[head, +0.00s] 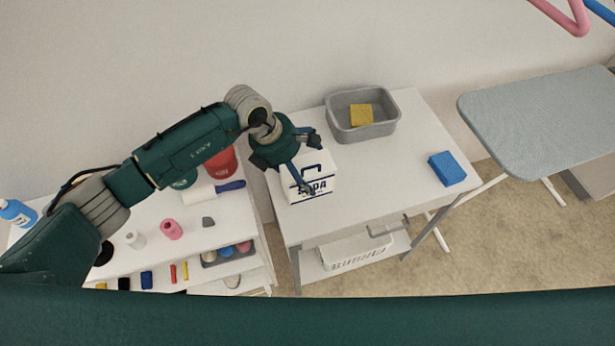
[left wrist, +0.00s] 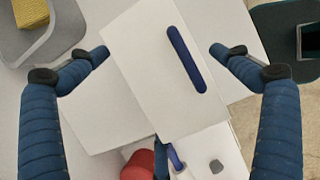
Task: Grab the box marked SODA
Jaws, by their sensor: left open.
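The white box marked SODA (head: 317,185) stands upright on the white table, near its left edge. It has dark blue lettering and a dark blue handle strip on top. My left gripper (head: 307,165) is over the box, and its fingers partly hide it. In the left wrist view, the box top (left wrist: 150,65) with its blue strip lies between the two open blue fingers of the left gripper (left wrist: 158,65). I see gaps between the fingers and the box top, so the gripper looks empty. My right gripper is not in view.
On the table (head: 385,195), a grey basin (head: 388,131) holds a yellow sponge (head: 361,114), and a blue sponge (head: 447,168) lies at the right. A shelf unit (head: 200,222) with bottles and small items stands left. An ironing board (head: 540,120) stands right.

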